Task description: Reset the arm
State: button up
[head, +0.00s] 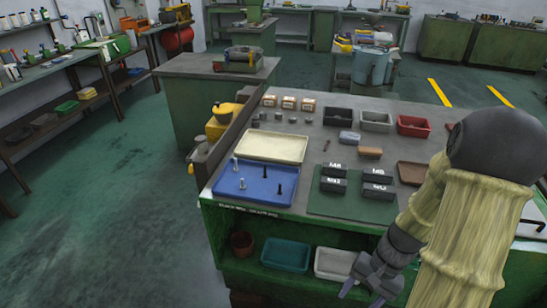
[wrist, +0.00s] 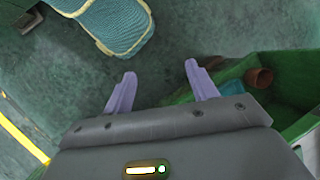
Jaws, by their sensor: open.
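My gripper (head: 362,292) hangs low at the front right of the green workbench in the head view, in front of its lower shelf. In the wrist view my gripper (wrist: 160,90) shows two purple fingers spread apart with nothing between them. The fingers point down toward the green floor beside the bench. My arm, in a tan ribbed sleeve with a dark joint, covers the right end of the bench in the head view.
The bench top (head: 300,135) holds a blue tray (head: 262,193), a cream tray (head: 272,148), dark labelled blocks (head: 378,191) and several bins. The shelf below holds a teal bin (head: 286,254) and a white bin (head: 335,263). Open floor (head: 110,225) lies left.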

jog(key=w+a+r+n+t+h, duration=0.1)
jog(key=a+r+n+t+h, duration=0.1)
jog(key=r, duration=0.4)
jog(key=w+a+r+n+t+h+p, duration=0.1)
jog(key=a+r+n+t+h, duration=0.1)
jog(key=r, duration=0.4)
jog(key=shift+w+a+n+t, duration=0.4)
jog(key=shift+a+n+t, duration=0.25)
jog(key=shift+n, duration=0.45)
jog(key=shift+f, duration=0.1)
jog(key=shift+w, duration=0.15)
